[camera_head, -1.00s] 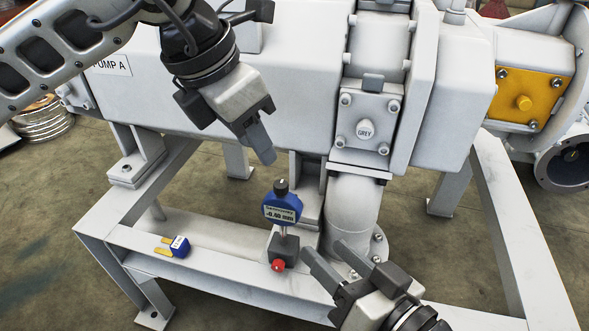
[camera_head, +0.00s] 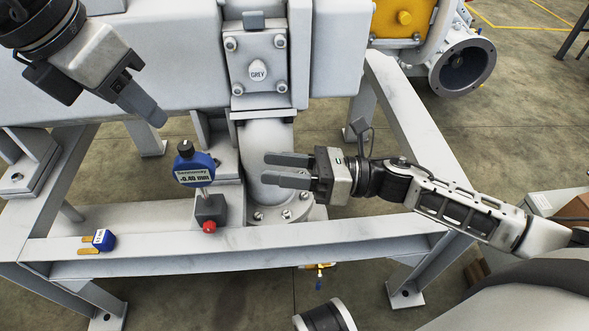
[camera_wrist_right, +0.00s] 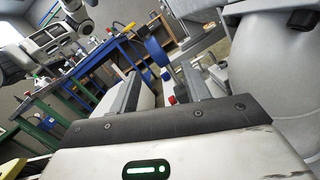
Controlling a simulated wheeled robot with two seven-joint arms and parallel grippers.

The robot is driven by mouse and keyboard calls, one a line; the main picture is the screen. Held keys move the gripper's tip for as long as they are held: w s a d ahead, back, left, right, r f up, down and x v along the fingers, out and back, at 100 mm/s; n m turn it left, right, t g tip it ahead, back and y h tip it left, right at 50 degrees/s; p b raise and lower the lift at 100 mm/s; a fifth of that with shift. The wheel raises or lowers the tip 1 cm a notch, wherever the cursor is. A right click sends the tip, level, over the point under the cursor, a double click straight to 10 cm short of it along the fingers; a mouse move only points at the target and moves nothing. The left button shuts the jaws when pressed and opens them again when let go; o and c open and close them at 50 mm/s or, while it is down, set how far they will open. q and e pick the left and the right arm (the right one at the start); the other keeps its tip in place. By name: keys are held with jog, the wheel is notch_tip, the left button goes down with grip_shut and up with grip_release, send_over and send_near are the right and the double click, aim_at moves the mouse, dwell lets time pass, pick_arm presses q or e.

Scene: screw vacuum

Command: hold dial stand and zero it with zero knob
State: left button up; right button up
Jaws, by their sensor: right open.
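The dial stand has a blue dial (camera_head: 194,170) with a display reading about -0.40 mm. A black knob (camera_head: 185,147) tops it, and a grey base (camera_head: 211,208) with a red knob (camera_head: 209,226) stands upright on the white frame. My right gripper (camera_head: 268,168) is open and empty, right of the stand, fingers pointing left at it and apart from it. In the right wrist view the blue dial (camera_wrist_right: 154,52) and red knob (camera_wrist_right: 171,99) show between the fingers. My left gripper (camera_head: 150,112) hangs above and left of the dial, apart from it; its finger gap is unclear.
A small blue block with brass prongs (camera_head: 104,240) lies on the frame (camera_head: 150,252) to the left. A white pipe elbow (camera_head: 268,160) with a bolted flange stands behind my right fingers. A grey cover plate (camera_head: 257,70) is above it.

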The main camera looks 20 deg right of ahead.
aim_at(199, 180)
jog(key=w+a+n+g, duration=0.1)
jog(key=a+n, duration=0.1)
jog(key=a, duration=0.2)
jog(key=w+a+f+n, duration=0.1)
jog(key=w+a, duration=0.1)
jog(key=a, duration=0.2)
jog(key=w+a+f+n+g, duration=0.1)
jog(key=a+n, duration=0.1)
jog(key=a, duration=0.3)
jog(key=shift+w+n+g, duration=0.3)
grip_shut()
dwell(0.9)
